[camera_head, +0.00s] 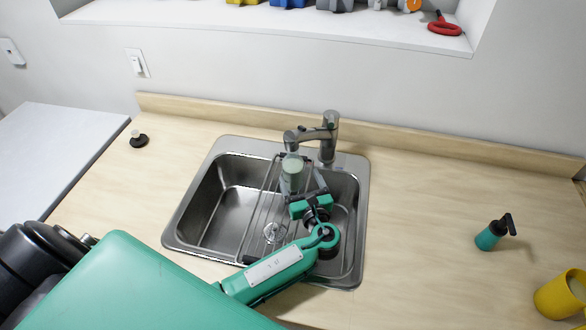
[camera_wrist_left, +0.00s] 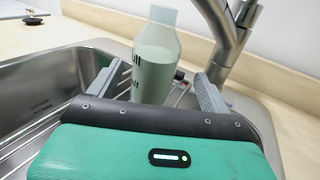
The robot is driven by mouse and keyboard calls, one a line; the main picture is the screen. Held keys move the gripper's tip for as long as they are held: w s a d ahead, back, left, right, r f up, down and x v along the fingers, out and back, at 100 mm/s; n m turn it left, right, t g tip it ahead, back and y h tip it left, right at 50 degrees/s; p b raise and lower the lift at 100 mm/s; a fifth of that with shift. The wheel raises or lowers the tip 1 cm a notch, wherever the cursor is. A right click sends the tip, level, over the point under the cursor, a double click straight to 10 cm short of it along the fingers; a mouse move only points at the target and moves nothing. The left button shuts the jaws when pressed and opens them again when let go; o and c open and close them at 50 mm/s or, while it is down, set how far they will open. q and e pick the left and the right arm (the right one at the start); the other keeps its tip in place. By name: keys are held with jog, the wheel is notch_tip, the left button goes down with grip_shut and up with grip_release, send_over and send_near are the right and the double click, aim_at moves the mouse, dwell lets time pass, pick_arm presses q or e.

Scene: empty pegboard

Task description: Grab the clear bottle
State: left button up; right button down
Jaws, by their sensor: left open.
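The clear bottle (camera_head: 292,177) is pale green and translucent with a light cap, and stands upright over the sink by the faucet. In the left wrist view the bottle (camera_wrist_left: 157,55) rises between the two fingers, its lower part hidden behind my gripper body. My left gripper (camera_head: 307,190) is open, with a finger on each side of the bottle. In the left wrist view the left gripper (camera_wrist_left: 160,90) shows gaps beside the bottle, so no grip is visible. My right gripper is not in view.
The steel sink (camera_head: 195,180) has a wire rack (camera_head: 262,205) across it. The faucet (camera_head: 330,135) stands close behind the bottle. A green spray bottle (camera_head: 490,235) and a yellow mug (camera_head: 561,295) are on the right counter. A black stopper (camera_head: 139,141) lies left. The counter between sink and spray bottle is clear.

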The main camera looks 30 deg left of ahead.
aim_at(292, 165)
pick_arm(q)
jog(key=shift+w+a, duration=0.5)
jog(key=shift+w+a+r+p, duration=0.15)
jog(key=shift+a+p, duration=0.1)
jog(key=shift+p, duration=0.15)
jog(key=p+x, duration=0.2)
jog(key=x, duration=0.2)
jog(key=shift+a, duration=0.35)
jog(key=shift+f, duration=0.2)
jog(key=c, duration=1.2)
jog(key=shift+o, duration=0.2)
jog(key=shift+r, duration=0.2)
